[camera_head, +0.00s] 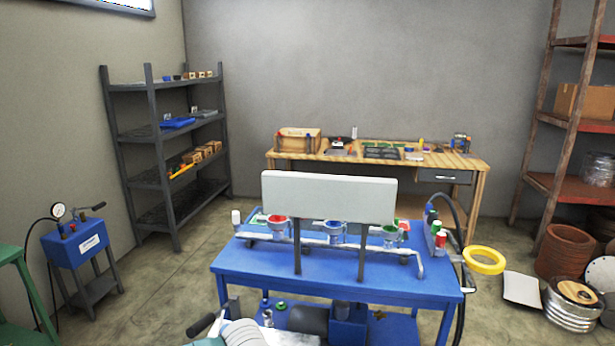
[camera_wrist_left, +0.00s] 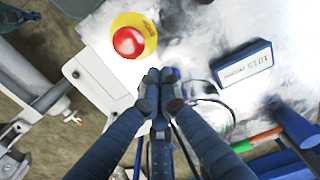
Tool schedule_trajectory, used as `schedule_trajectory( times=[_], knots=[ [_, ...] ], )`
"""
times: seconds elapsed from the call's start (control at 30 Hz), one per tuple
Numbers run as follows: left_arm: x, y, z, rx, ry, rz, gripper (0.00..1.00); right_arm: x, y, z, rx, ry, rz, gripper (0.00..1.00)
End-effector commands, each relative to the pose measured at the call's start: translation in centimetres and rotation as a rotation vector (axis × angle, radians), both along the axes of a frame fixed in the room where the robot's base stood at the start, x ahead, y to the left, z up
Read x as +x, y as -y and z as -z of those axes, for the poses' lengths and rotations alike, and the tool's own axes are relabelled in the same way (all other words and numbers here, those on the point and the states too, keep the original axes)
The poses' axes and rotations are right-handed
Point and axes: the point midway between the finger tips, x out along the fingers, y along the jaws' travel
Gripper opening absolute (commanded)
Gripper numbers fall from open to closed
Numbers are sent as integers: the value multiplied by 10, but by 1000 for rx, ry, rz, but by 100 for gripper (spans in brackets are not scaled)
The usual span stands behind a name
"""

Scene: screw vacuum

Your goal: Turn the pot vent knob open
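I cannot pick out a pot vent knob with certainty. A blue box-shaped unit (camera_head: 82,243) with a round gauge (camera_head: 59,210), a hose and a dark handle on top stands at the left in the head view. Coloured fittings in red (camera_head: 277,221), blue (camera_head: 336,230) and green (camera_head: 391,232) sit along a grey pipe on the blue table (camera_head: 230,262). My left gripper (camera_wrist_left: 160,78) shows in the left wrist view with its fingertips together and nothing visible between them. It is close to a red button (camera_wrist_left: 128,42) in a yellow housing. My right gripper is not in view.
A pale panel (camera_head: 328,197) on posts blocks part of the blue table. A wooden bench (camera_head: 400,160) stands behind, with a dark shelf (camera_head: 160,135) at left and a red-shelved rack (camera_head: 575,125) at right. A blue labelled box (camera_wrist_left: 243,64) lies near my left gripper. Floor at left is partly free.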

Motion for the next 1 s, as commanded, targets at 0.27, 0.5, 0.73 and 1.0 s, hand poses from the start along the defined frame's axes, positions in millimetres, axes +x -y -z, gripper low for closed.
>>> schedule_trajectory(
  times=[0.27,0.5,0.73,1.0],
  knots=[
    [-1,1,25,-1,-2,0,0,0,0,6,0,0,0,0],
    [-1,0,25,-1,-2,0,0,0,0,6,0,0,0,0],
    [0,1,25,-1,-2,0,0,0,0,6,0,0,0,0],
    [3,0,25,-1,-2,1,0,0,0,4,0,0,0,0]
  ],
)
